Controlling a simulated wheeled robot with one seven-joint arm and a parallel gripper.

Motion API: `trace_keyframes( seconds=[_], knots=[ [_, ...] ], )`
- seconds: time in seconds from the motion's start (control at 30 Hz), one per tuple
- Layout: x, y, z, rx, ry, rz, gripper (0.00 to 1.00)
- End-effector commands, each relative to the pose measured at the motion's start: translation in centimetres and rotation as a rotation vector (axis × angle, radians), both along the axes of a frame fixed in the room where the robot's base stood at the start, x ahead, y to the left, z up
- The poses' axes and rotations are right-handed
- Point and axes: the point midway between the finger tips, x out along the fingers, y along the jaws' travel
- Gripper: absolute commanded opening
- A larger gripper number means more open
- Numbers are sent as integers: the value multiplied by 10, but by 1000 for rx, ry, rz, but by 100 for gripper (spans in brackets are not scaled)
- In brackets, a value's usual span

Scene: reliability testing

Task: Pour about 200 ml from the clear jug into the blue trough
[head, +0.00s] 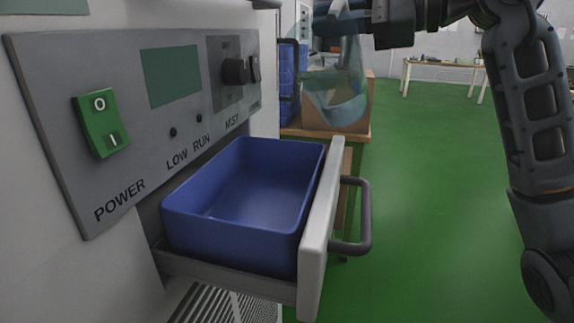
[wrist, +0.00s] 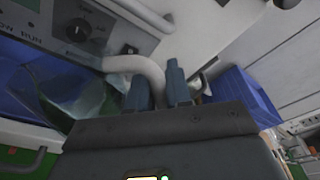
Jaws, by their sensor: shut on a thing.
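The blue trough (head: 245,185) sits in a pulled-out drawer of the grey machine in the head view, and its visible floor looks bare. The clear jug (head: 335,95) hangs in the air beyond the trough's far right corner, looks tilted, and holds some bluish liquid low inside. My gripper (head: 338,14) is shut on the jug's handle near the top of the head view. In the wrist view my gripper's fingertips (wrist: 158,82) close around the pale handle, with the jug's clear body (wrist: 85,100) to the left. No stream of liquid is visible.
The drawer front (head: 322,225) with its dark handle (head: 365,215) stands to the trough's right. The control panel (head: 140,120) rises at left. A cardboard box (head: 360,118) on a wooden table and blue bins (head: 288,85) stand behind. Green floor at right is open.

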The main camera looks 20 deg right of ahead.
Motion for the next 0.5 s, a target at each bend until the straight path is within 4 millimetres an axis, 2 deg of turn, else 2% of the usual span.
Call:
trace_keyframes(
  seconds=[0.5],
  knots=[
    [-4,5,1,-59,-50,0,0]
  ],
)
